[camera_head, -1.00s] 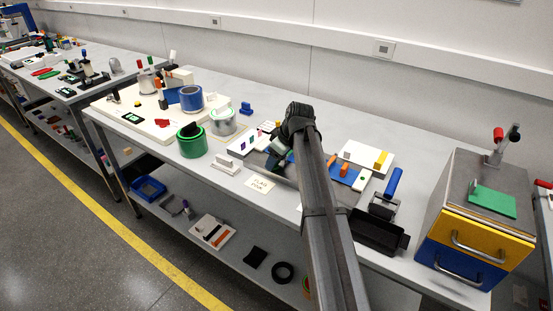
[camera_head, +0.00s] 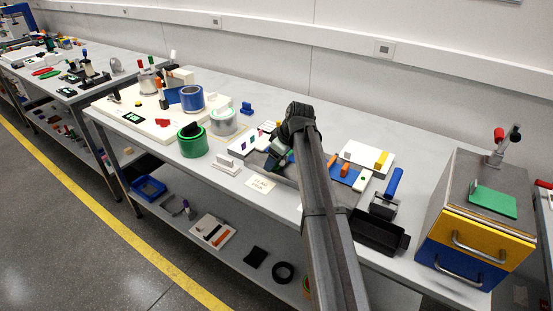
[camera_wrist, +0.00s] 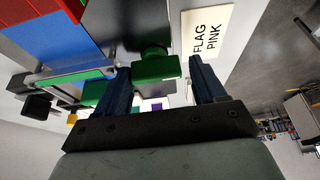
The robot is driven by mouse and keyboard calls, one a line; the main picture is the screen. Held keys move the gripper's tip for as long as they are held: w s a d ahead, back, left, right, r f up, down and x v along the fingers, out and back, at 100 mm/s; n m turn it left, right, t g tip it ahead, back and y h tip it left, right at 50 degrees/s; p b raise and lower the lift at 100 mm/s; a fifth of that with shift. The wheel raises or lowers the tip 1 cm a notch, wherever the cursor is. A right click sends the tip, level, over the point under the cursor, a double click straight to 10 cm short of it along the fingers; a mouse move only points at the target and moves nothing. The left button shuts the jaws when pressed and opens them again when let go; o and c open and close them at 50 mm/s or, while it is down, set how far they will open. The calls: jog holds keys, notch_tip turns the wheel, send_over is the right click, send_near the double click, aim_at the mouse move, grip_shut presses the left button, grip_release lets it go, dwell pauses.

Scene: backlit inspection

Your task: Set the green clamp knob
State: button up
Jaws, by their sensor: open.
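The green clamp knob (camera_wrist: 155,67) shows in the wrist view, with a rounded green part behind it against a dark grey plate (camera_wrist: 125,25). My gripper (camera_wrist: 160,82) is open, with one dark finger to the left of the knob and one to the right. Gaps show between the knob and both fingers, and I cannot tell whether the knob is at fingertip depth. In the head view my gripper (camera_head: 279,155) is low over the middle of the bench, and my arm hides much of the area around it.
A "FLAG PINK" card (camera_head: 260,184) lies in front of my gripper. A blue-handled tool (camera_head: 393,183) and a black tray (camera_head: 378,233) are to the right. A green can (camera_head: 192,142) stands to the left. A yellow and blue drawer unit (camera_head: 470,240) stands at the right end.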

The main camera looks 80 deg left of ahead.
jog(key=shift+w+a+r, duration=0.15)
jog(key=shift+w+a, duration=0.1)
jog(key=shift+a, duration=0.05)
jog(key=shift+w+r, duration=0.2)
jog(key=shift+r, duration=0.25)
jog(key=v, duration=0.3)
jog(key=shift+w+d+r, duration=0.1)
jog(key=shift+d+r, duration=0.2)
jog(key=shift+s+v, duration=0.1)
jog(key=shift+v, duration=0.7)
jog(key=shift+s+v, duration=0.15)
jog(key=shift+v, duration=0.65)
jog(key=shift+d, duration=0.15)
